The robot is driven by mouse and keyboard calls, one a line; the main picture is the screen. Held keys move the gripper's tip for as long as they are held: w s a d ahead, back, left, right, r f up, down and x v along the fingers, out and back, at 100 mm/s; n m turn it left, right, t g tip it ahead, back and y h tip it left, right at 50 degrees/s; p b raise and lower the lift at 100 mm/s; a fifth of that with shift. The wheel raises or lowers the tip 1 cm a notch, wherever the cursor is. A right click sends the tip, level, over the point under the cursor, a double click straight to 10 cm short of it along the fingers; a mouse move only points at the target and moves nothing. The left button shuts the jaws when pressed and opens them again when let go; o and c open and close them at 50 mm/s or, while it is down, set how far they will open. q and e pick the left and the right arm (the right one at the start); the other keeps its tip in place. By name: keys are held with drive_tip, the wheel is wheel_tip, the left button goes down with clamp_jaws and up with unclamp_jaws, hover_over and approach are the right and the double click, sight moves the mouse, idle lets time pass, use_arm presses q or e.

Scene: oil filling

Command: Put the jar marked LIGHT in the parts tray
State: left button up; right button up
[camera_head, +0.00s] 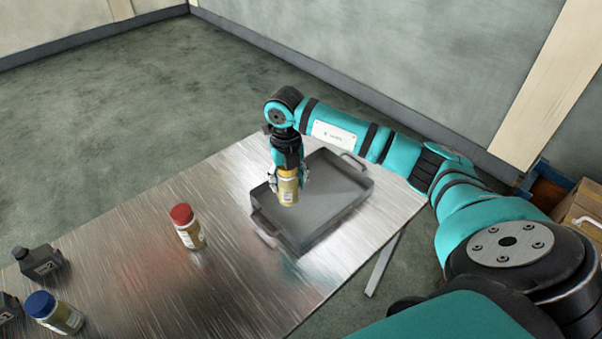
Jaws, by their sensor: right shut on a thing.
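My right gripper (288,184) is shut on a yellow-gold jar (288,191) with a pale label. The label's text is too small to read. The jar hangs upright over the left part of the grey parts tray (338,188); I cannot tell how far above the tray floor it is. The tray is a rectangular pan with raised walls and a handle at each end, on the metal table. A red-capped jar (187,227) and a blue-capped jar (54,312) stand on the table to the left. My left gripper is out of view.
A dark grey bottle (38,262) stands at the table's left edge, with another dark bottle (8,306) partly cut off below it. The brushed metal table (150,275) is clear between the red-capped jar and the tray.

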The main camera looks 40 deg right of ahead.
sight(289, 195)
drive_tip(key=shift+f, duration=0.95)
wheel_tip(289, 195, down, 4)
drive_tip(key=shift+r+p, duration=0.1)
drive_tip(key=shift+p, duration=0.45)
drive_tip(key=shift+f, duration=0.25)
drive_tip(key=o, duration=1.3)
drive_tip(key=shift+r, duration=0.15)
